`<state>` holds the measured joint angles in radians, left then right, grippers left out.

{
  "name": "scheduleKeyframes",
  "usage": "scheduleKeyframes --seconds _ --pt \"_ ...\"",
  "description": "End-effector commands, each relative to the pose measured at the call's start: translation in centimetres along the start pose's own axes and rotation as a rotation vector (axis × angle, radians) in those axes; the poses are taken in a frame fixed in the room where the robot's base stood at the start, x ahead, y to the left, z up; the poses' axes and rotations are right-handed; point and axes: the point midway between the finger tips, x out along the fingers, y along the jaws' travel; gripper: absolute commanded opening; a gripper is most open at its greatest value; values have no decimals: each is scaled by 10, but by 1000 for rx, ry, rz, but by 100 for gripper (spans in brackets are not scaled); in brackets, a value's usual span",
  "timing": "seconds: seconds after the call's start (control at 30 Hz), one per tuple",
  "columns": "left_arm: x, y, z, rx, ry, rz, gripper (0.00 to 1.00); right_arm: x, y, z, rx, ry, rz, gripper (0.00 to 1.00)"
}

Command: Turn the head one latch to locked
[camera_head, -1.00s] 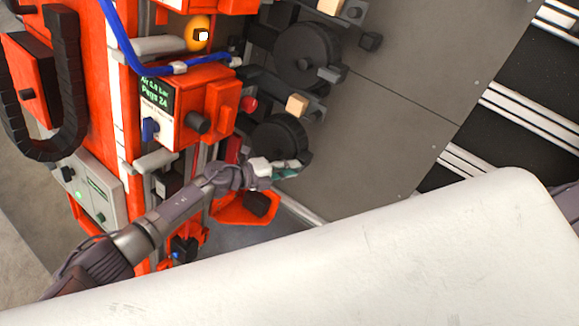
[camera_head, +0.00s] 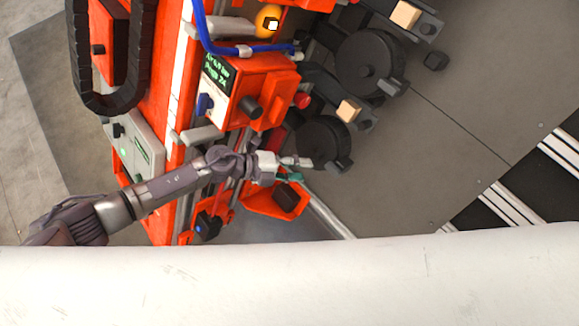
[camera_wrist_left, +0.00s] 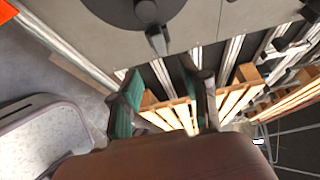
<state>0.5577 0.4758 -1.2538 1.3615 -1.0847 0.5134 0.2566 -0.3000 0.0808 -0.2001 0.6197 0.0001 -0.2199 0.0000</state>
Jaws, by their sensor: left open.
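Two dark round discs stand on the gantry's grey plate, the upper disc (camera_head: 370,62) and the lower disc (camera_head: 321,141), each with a small dark tab. The lower disc's tab (camera_head: 341,168) sticks out at its lower right. No readable label shows which is the head one latch. My left gripper (camera_head: 300,169) is open and empty, just below and left of the lower disc, apart from its tab. In the left wrist view a disc (camera_wrist_left: 115,8) and its tab (camera_wrist_left: 158,41) lie above and beyond the open fingers (camera_wrist_left: 163,78). My right gripper does not show.
An orange control box (camera_head: 255,91) with a green-text screen, blue knob (camera_head: 204,104) and red button (camera_head: 302,100) stands left of the discs. An orange bracket (camera_head: 275,203) sits below my gripper. Wooden pallets (camera_wrist_left: 177,115) lie beyond the fingers in the wrist view.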

Motion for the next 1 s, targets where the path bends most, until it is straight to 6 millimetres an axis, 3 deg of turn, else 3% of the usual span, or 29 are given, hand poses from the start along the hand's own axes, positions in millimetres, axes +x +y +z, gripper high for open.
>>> scheduleKeyframes --seconds 0.1,0.3,1.0 --pt "-19 0 0 0 0 0 46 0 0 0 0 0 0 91" --pt "-32 0 0 1 0 0 46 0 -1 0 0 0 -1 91" --pt "-32 0 0 1 1 0 46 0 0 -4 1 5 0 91"
